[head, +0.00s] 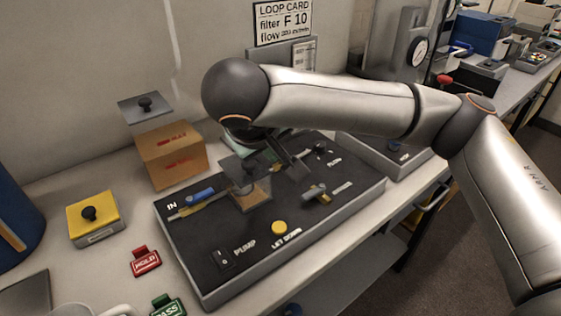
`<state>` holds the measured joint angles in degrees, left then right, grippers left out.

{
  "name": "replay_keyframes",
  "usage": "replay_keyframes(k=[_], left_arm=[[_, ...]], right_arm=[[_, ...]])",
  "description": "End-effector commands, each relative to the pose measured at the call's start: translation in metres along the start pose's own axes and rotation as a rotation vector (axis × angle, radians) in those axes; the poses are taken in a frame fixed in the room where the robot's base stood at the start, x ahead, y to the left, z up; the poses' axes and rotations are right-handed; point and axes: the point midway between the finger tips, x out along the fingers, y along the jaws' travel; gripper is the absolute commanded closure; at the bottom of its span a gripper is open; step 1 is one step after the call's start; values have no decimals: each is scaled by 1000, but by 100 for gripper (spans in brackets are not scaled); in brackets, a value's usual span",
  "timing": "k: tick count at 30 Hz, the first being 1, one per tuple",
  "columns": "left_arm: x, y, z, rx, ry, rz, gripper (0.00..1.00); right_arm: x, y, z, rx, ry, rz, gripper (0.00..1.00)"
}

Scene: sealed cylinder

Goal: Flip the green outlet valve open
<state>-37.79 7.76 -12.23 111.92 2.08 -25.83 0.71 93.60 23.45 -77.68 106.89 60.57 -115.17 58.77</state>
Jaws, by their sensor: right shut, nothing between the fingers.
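A black-topped panel (190,250) with valves and labels lies on the bench. My right gripper (298,172) reaches down over its back part, shut and empty, with dark fingers. A pale green piece (264,154) shows just left of the fingers, mostly hidden by my wrist; I cannot tell whether it is the outlet valve's handle or which way it is turned. A blue-handled valve (200,195) sits by the IN label.
A grey lever fitting (316,193), a yellow LET DOWN button (279,227) and a PUMP switch (224,259) are on the panel. A cardboard box (172,155), yellow block (95,217), red HOLD tag (145,261) and green PASS tag (167,306) stand left of it.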

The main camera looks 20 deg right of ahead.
Motion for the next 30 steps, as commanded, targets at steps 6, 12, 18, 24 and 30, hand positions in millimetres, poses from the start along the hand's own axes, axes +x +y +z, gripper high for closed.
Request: replay_keyframes(k=[6, 12, 18, 24, 30], left_arm=[[2, 0, 5, -1, -5, 1, 50], [10, 3, 14, -1, -16, 8, 50], [13, 9, 0, 4, 6, 23, 50], [14, 10, -2, 7, 11, 27, 50], [14, 10, 0, 8, 7, 27, 50]], right_arm=[[8, -1, 1, 2, -3, -1, 100], [41, -2, 3, 3, -6, -2, 100], [74, 1, 1, 2, -3, 3, 100], [96, 1, 0, 1, -2, 1, 100], [101, 0, 0, -1, 0, 1, 100]])
